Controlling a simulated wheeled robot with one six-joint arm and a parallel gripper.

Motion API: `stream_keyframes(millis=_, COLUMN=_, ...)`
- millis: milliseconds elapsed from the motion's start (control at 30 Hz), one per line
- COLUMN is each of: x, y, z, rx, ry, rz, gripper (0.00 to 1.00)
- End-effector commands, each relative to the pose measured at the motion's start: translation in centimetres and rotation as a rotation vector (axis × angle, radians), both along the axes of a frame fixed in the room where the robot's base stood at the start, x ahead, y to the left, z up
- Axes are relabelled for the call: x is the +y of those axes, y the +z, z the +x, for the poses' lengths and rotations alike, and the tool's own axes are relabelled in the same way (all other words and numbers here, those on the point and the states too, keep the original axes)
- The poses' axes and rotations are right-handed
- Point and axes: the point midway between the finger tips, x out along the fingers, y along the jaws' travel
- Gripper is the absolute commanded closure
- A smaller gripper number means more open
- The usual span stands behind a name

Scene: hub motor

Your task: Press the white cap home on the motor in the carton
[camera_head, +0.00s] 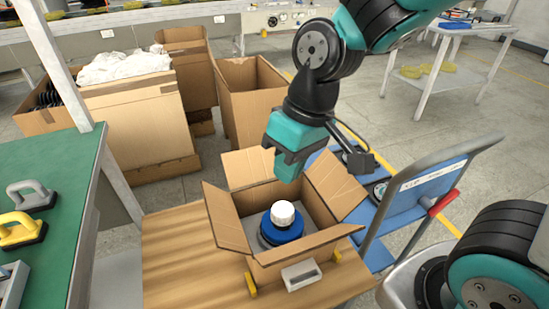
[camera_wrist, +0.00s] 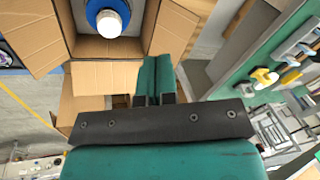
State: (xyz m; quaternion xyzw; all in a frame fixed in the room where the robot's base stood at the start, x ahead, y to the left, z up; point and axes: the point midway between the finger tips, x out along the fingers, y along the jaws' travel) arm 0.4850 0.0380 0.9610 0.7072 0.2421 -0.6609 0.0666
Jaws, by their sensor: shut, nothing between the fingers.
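The white cap (camera_head: 283,213) sits on top of the blue and dark motor (camera_head: 281,232) inside the open carton (camera_head: 316,249). The carton stands on a wooden table top (camera_head: 180,258) with its flaps spread outward. My gripper (camera_head: 287,172) is above the carton's back flap, up and slightly right of the cap, and apart from it. In the wrist view the cap (camera_wrist: 109,24) and motor (camera_wrist: 95,8) show at the top edge, beyond my gripper (camera_wrist: 154,75). The fingers are together and empty. Whether the cap is fully seated cannot be told.
A grey block (camera_head: 300,274) lies at the carton's front. A blue cart (camera_head: 405,205) with a grey handle stands close on the right. A green table (camera_head: 45,165) with handled tools is at left. Large cardboard boxes (camera_head: 140,120) stand behind.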

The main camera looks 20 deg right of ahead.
Motion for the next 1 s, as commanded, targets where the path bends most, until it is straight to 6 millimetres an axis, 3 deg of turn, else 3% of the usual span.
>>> stream_keyframes(millis=100, x=-1.1, y=-2.6, z=4.3, rx=0.029, ry=-0.084, rz=-0.085, gripper=1.00)
stream_keyframes(millis=300, x=-3.0, y=-7.8, z=8.7, rx=0.037, ry=-0.167, rz=-0.206, gripper=1.00)
stream_keyframes(millis=500, x=-3.9, y=-10.4, z=10.0, rx=0.035, ry=-0.190, rz=-0.255, gripper=1.00)
stream_keyframes(millis=1000, x=-3.8, y=-16.3, z=10.0, rx=0.033, ry=-0.189, rz=-0.255, gripper=1.00)
